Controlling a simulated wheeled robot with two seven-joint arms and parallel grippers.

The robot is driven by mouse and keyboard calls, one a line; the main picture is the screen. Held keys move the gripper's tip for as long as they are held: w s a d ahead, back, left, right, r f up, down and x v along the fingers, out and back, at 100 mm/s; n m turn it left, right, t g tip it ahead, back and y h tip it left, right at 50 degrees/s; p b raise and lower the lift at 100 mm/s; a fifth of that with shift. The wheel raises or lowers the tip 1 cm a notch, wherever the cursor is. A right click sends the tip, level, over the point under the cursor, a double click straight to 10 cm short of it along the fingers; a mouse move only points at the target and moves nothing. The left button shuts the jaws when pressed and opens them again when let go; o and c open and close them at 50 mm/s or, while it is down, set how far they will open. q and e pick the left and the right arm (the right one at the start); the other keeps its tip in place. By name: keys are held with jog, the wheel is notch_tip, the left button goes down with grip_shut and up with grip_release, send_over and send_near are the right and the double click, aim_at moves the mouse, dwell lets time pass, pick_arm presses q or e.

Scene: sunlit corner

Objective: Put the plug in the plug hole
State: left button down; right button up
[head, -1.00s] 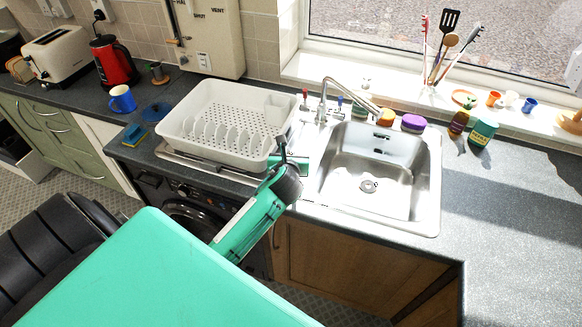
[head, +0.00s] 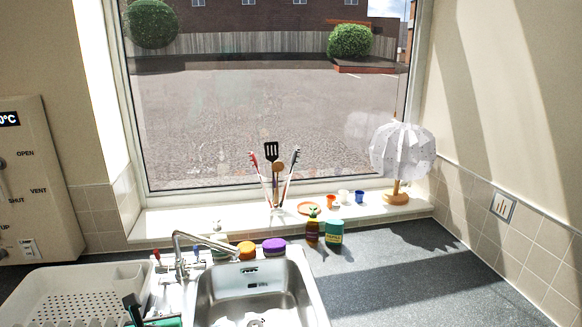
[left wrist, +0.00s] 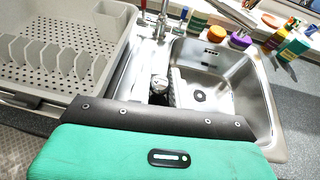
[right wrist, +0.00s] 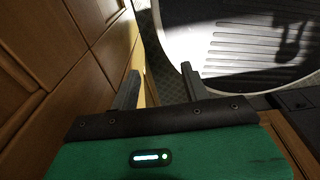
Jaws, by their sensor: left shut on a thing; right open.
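The steel sink (head: 306,290) is at the bottom of the head view. Its dark round plug hole (left wrist: 199,96) shows in the basin floor in the left wrist view. My left gripper (head: 133,308) is at the bottom left of the head view, by the dish rack. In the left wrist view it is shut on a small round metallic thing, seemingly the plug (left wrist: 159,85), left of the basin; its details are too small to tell. My right gripper (right wrist: 157,85) is open and empty, low beside wooden cupboard doors.
A white dish rack (left wrist: 60,54) stands left of the sink. The tap (head: 190,245) stands behind the basin. An orange-lidded pot (head: 246,251), a purple-lidded pot (head: 274,246) and bottles line the back. The worktop (head: 420,275) on the right is clear.

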pick_arm(q)
jog(key=s+d+f+m+t+h, duration=0.1)
jog(key=s+d+f+m+h, duration=0.2)
jog(key=s+d, duration=0.7)
jog(key=shift+s+f+m+h+b, duration=0.4)
jog(key=shift+s+f+h+b, duration=0.1)
jog(key=shift+f+h, duration=0.3)
jog(key=shift+d, duration=0.1)
jog(key=shift+f, duration=0.1)
